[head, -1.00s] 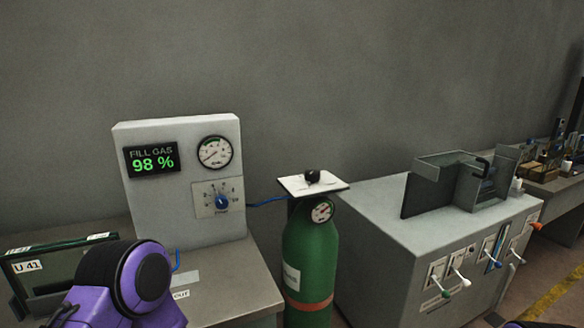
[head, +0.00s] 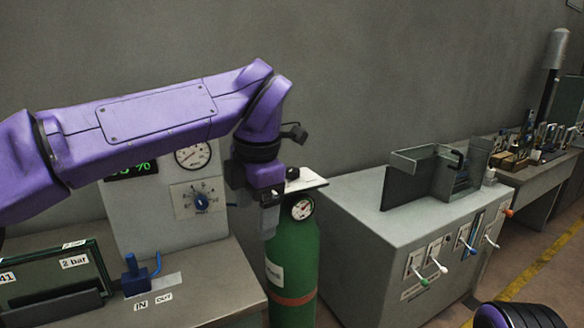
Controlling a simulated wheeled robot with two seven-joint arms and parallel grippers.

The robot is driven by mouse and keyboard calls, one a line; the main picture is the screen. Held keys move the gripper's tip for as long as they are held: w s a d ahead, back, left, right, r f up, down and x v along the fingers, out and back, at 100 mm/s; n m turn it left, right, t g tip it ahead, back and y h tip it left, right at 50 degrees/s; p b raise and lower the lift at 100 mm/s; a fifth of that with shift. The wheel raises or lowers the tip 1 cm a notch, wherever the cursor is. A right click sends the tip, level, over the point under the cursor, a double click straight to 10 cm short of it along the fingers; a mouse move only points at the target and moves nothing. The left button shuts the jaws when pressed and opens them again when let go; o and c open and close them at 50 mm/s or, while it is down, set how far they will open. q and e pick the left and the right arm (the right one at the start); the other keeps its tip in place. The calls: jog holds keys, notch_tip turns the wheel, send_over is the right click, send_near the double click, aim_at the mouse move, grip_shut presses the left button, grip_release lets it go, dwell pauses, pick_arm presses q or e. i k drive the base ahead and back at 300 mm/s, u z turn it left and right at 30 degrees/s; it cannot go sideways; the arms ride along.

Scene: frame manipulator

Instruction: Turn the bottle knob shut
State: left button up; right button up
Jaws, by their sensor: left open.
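The green gas bottle (head: 292,262) stands between the left bench and the grey cabinet. Its black knob (head: 292,173) sits on the white plate (head: 312,181) on top of the bottle, and a round gauge (head: 302,207) shows below the plate. My left gripper (head: 269,222) is open and points down, just left of the knob in the picture; the wrist covers part of the plate and bottle top. I cannot tell whether it touches them. My right gripper is out of view.
A blue fitting (head: 135,276) sits on the bench. The grey cabinet (head: 375,240) with several levers stands right of the bottle.

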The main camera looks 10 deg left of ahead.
aim_at(292, 173)
jog(key=i, duration=1.5)
